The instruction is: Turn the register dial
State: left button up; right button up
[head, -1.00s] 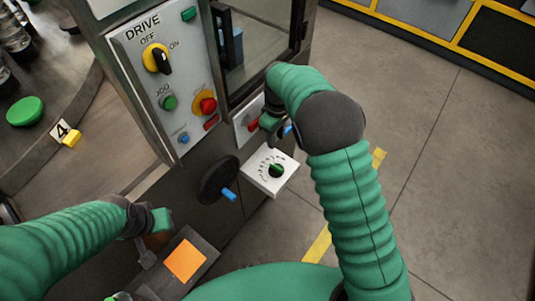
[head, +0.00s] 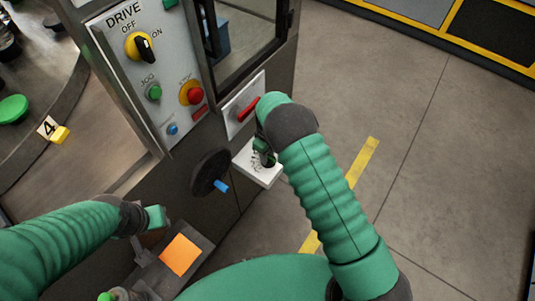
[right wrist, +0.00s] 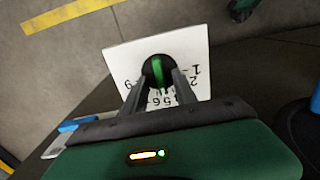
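The register dial is a round black knob with a green bar (right wrist: 158,72) on a white plate with printed numbers (right wrist: 196,50). In the head view the plate (head: 266,176) sticks out from the machine's lower right side, and my right gripper (head: 263,152) covers most of the knob. In the right wrist view my right gripper (right wrist: 159,88) has its two fingers apart, one on each side of the knob's near part. Contact with the knob cannot be told. My left gripper (head: 152,222) is at lower left, away from the dial; its fingers are not clear.
A black handwheel with a blue handle (head: 211,172) is left of the dial plate. A white panel with a red lever (head: 246,108) is just above it. The drive panel (head: 160,82) is higher up. An orange pad (head: 180,254) lies near my left gripper. Floor at right is clear.

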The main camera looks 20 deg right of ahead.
jog(key=shift+r, duration=0.1)
grip_shut()
jog(key=shift+m, duration=0.3)
jog(key=m, duration=0.3)
jog(key=shift+p, duration=0.35)
jog(key=shift+d+m, duration=0.1)
jog(key=shift+m, duration=1.9)
grip_release()
